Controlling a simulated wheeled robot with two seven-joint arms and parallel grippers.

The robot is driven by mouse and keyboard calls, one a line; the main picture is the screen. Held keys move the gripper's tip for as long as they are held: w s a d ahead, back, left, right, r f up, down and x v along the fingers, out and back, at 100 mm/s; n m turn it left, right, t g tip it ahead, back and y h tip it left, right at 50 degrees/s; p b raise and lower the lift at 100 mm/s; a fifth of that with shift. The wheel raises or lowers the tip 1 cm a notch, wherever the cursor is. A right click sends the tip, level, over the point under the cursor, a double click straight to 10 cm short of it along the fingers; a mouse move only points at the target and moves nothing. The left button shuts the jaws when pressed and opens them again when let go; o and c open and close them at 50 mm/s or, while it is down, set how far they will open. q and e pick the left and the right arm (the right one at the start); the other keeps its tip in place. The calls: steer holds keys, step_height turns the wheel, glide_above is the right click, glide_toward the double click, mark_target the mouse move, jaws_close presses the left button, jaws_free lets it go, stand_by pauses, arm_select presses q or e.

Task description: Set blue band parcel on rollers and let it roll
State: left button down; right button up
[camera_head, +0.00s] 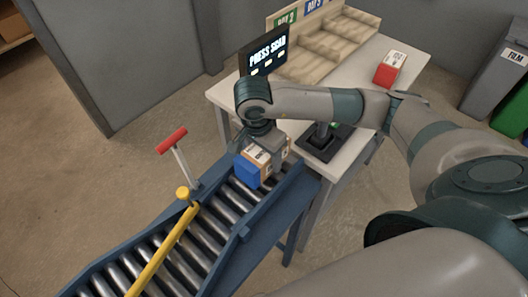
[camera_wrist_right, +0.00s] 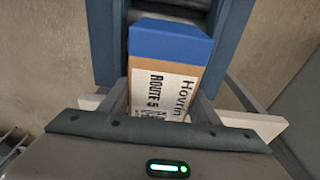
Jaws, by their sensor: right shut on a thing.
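The blue band parcel (camera_head: 247,172) is a brown box with a blue end and a white printed label. My right gripper (camera_head: 267,152) is shut on it at the upper end of the roller conveyor (camera_head: 225,205). The blue end points down the rollers. In the right wrist view, the parcel (camera_wrist_right: 172,45) sits between the two fingers (camera_wrist_right: 163,105), with its label up and its blue end over the conveyor between the side rails. I cannot tell whether its underside touches the rollers. My left gripper is not in view.
A yellow bar (camera_head: 160,250) lies across the lower rollers, beside a red-handled lever (camera_head: 173,140). The white table (camera_head: 345,85) holds a black scanner stand (camera_head: 322,140), a red-and-white box (camera_head: 390,68), wooden bins (camera_head: 335,45) and a screen (camera_head: 266,53). Rollers between parcel and bar are clear.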

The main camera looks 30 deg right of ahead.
steer(key=shift+f, duration=0.9)
steer(key=o, duration=1.4)
steer(key=shift+r+b, duration=0.4)
steer(key=shift+r, duration=0.1)
steer(key=r, duration=0.5)
steer(key=a+r+b, duration=0.1)
steer(key=r, duration=0.4)
steer(key=a+r+b, duration=0.1)
steer(key=r, duration=0.3)
steer(key=shift+s+a+r, duration=0.1)
steer(key=shift+s+r, duration=0.25)
steer(key=shift+r, duration=0.05)
steer(key=shift+s+a+r, duration=0.1)
steer(key=shift+r, duration=0.6)
